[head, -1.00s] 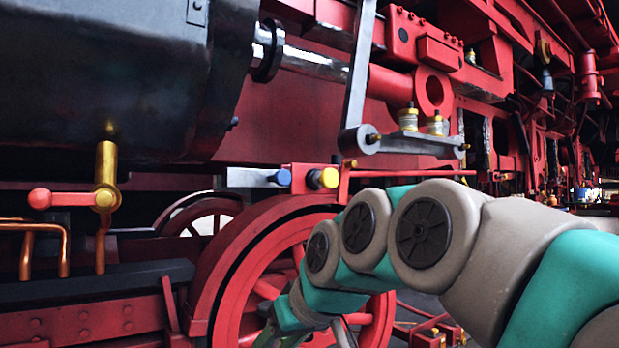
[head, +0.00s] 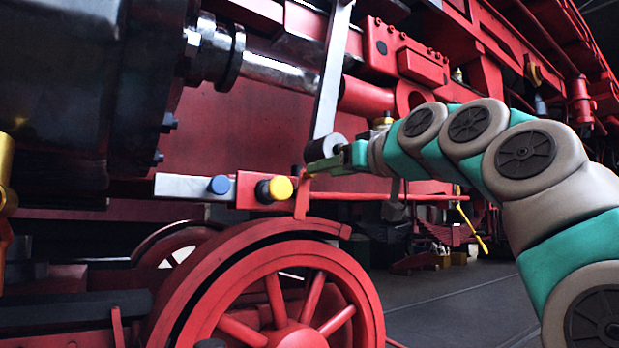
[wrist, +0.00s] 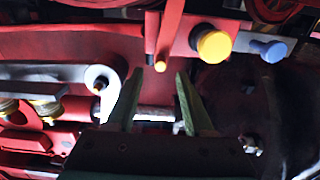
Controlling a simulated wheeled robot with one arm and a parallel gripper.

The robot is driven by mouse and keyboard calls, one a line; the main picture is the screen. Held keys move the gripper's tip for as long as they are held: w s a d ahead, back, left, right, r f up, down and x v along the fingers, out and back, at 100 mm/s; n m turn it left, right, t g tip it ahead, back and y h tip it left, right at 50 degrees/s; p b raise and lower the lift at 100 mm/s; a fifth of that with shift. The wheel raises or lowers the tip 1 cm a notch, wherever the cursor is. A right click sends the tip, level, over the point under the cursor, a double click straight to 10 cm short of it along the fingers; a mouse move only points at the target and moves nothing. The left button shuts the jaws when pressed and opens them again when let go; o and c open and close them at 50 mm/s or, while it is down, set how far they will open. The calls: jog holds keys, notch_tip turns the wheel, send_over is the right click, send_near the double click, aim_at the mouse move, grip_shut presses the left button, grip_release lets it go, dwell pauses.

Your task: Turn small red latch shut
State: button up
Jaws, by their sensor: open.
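The small red latch (head: 302,200) is a thin upright bar beside a yellow knob (head: 281,188) on a red block in the head view. In the wrist view the latch (wrist: 170,35) ends in an orange tip, with the yellow knob (wrist: 214,46) to its right. My gripper (head: 318,166) is at the latch's upper end in the head view. In the wrist view its two green fingers (wrist: 159,76) are apart, with the latch tip just ahead of the gap between them. I cannot tell whether either finger touches it. Nothing is held.
A blue knob (head: 219,185) sits on a pale metal bar left of the yellow one. A large red wheel (head: 352,280) stands below. A steel rod and lever (head: 332,75) rise close behind my gripper. Open floor (head: 450,305) lies at lower right.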

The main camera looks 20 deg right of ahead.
aim_at(308, 175)
jog(key=shift+w+a, duration=0.25)
jog(key=shift+w, duration=0.85)
jog(key=shift+w+a, duration=0.2)
jog(key=shift+w, duration=0.95)
jog(key=shift+w+a, duration=0.25)
jog(key=shift+w, duration=0.85)
jog(key=shift+c, duration=0.2)
grip_shut()
